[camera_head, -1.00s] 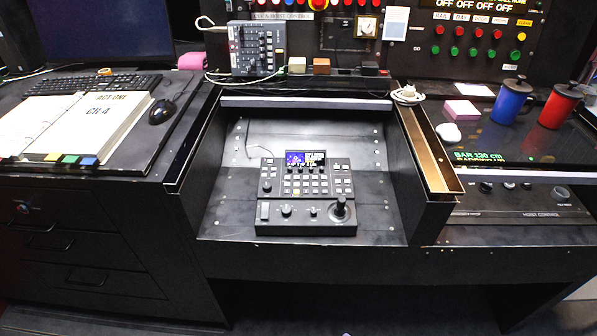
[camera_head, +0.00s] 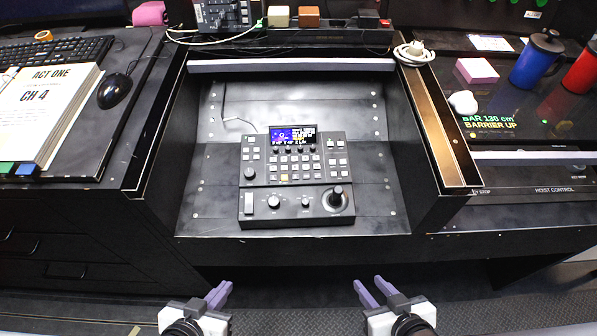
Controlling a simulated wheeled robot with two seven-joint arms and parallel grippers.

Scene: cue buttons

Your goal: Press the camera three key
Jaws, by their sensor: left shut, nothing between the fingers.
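The camera control panel (camera_head: 293,178) is a black box with a small lit screen (camera_head: 293,138), rows of small pale keys (camera_head: 296,163), knobs and a joystick (camera_head: 337,198). It sits in the recessed desk bay. One key in the lower row glows orange (camera_head: 284,178). The key labels are too small to read, so I cannot tell which is camera three. My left gripper (camera_head: 219,293) is shut and empty, in front of the desk and below the panel. My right gripper (camera_head: 368,288) has a gap between its fingers and is empty, also in front of the desk.
The bay's side walls and a brass-coloured edge (camera_head: 441,132) flank the panel. Bare bay floor surrounds the panel.

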